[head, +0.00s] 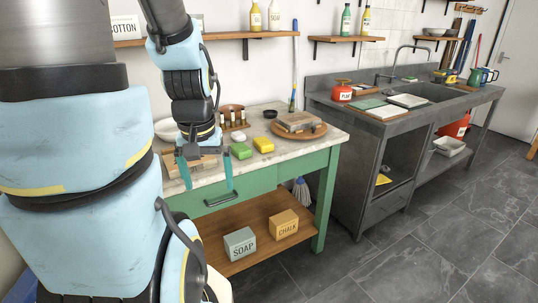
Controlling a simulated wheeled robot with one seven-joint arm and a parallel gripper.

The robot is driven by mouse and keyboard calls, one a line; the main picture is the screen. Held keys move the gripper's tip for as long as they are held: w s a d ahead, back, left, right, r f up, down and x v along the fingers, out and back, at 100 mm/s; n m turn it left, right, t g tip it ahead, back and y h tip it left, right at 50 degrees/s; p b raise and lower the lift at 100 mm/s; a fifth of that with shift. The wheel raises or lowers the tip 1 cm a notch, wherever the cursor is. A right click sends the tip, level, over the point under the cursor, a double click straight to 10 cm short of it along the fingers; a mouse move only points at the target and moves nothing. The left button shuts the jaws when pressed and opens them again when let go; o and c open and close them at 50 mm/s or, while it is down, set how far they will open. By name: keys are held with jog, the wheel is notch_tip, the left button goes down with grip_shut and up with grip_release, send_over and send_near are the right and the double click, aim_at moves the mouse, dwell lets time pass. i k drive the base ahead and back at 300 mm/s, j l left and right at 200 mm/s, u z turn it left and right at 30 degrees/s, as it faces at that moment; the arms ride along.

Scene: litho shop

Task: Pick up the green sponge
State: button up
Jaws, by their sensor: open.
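A small bright green block, which looks like the green sponge (241,151), lies on the pale top of the green table (329,143). A yellow block (263,145) lies just right of it, and a paler rounded piece (238,136) lies behind it. My gripper (208,184) hangs at the table's front edge, left of the green block, with its fingers pointing down. It is open, with nothing seen held between the fingers. In this view the green block is apart from the fingers and not covered.
A round wooden board with stacked blocks (299,123) stands at the table's right end. A wooden rack with bottles (233,125) and a black bowl (270,114) stand behind. Boxes marked soap (240,244) and chalk (283,224) sit on the lower shelf. A grey sink unit (350,160) stands right.

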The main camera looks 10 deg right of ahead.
aim_at(240, 150)
jog(key=i+l+u, duration=0.1)
jog(key=u, duration=0.25)
jog(key=i+l+u, duration=0.15)
jog(key=u, duration=0.15)
jog(key=i+l+u, duration=0.1)
jog(key=l+u, duration=0.25)
jog(key=j, duration=0.1)
